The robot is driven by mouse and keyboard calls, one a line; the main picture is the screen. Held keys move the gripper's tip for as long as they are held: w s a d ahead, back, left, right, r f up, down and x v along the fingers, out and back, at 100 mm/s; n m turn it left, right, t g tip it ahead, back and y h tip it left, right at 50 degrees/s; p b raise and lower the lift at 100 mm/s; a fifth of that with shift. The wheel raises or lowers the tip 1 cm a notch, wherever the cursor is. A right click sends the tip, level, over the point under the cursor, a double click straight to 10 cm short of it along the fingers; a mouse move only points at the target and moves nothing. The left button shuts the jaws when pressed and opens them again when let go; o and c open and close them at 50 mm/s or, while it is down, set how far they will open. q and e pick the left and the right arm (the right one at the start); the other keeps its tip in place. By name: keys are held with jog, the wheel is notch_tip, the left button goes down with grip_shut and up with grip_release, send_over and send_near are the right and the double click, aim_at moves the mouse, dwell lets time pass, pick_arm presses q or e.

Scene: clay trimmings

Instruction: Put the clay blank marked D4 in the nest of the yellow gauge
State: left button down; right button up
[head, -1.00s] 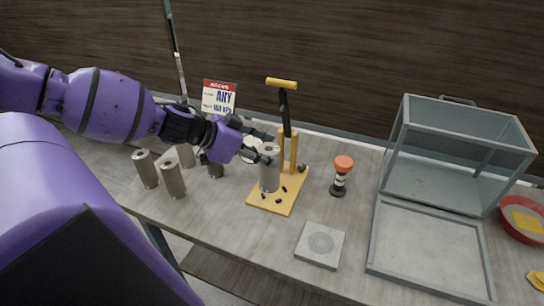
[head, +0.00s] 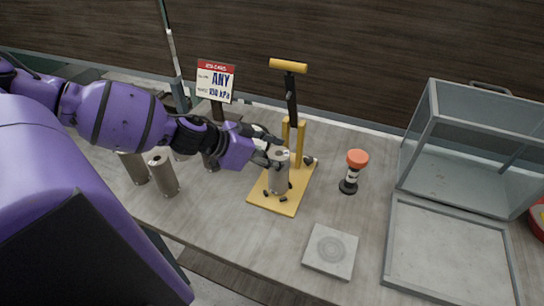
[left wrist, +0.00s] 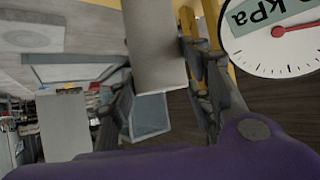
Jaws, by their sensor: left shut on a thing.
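My left gripper (head: 270,153) is shut on a grey clay blank (head: 279,174), held upright over the base of the yellow gauge (head: 262,197). The blank's lower end is among the small black pegs on the base. I cannot tell whether it touches the base. No D4 mark is readable. The gauge's upright post and black lever with yellow handle stand behind the blank. In the left wrist view the blank (left wrist: 155,45) lies between the fingers, with a kPa dial (left wrist: 275,38) at upper right. My right gripper is not in view.
Several other blanks (head: 163,176) stand at the left, partly behind my arm. A sign (head: 215,81) stands behind.

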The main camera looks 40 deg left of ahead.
pick_arm(q)
jog(key=shift+s+f, duration=0.2)
jog(key=shift+f, duration=0.25)
jog(key=shift+d+r, duration=0.15)
jog(key=shift+r, duration=0.1)
jog(key=shift+w+f, duration=0.1)
jog(key=shift+f, duration=0.15)
jog(key=c, duration=1.1)
grip_release()
jog(key=shift+s, duration=0.2)
jog(key=shift+o, duration=1)
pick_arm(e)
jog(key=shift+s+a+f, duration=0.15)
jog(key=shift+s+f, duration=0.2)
